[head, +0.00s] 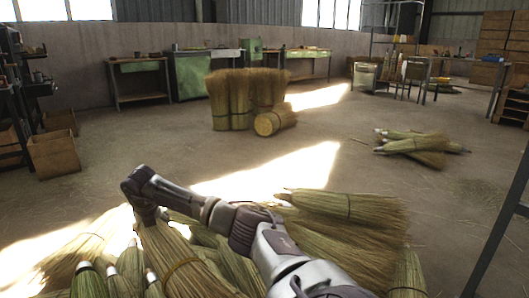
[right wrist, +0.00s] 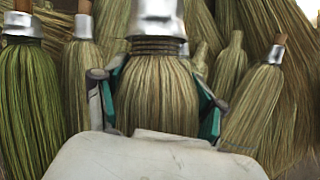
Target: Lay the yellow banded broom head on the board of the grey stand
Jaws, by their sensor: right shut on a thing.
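My right gripper (right wrist: 155,88) is shut on a broom head (right wrist: 158,105) with a silver cap and dark winding rings at its neck; one finger shows on each side. In the head view my right arm reaches left from the bottom right, and its gripper (head: 147,212) points down at a broom head (head: 172,256) with a brownish-yellow band, among the near pile. The wrist view does not clearly show a yellow band. I cannot make out the grey stand with its board. My left gripper is not in view.
Other capped broom heads (right wrist: 32,100) crowd around the held one. Loose broom bundles (head: 345,207) lie right of my arm. More stand (head: 230,98) and lie (head: 415,147) farther off. A dark frame (head: 500,225) is at the right edge. The middle floor is clear.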

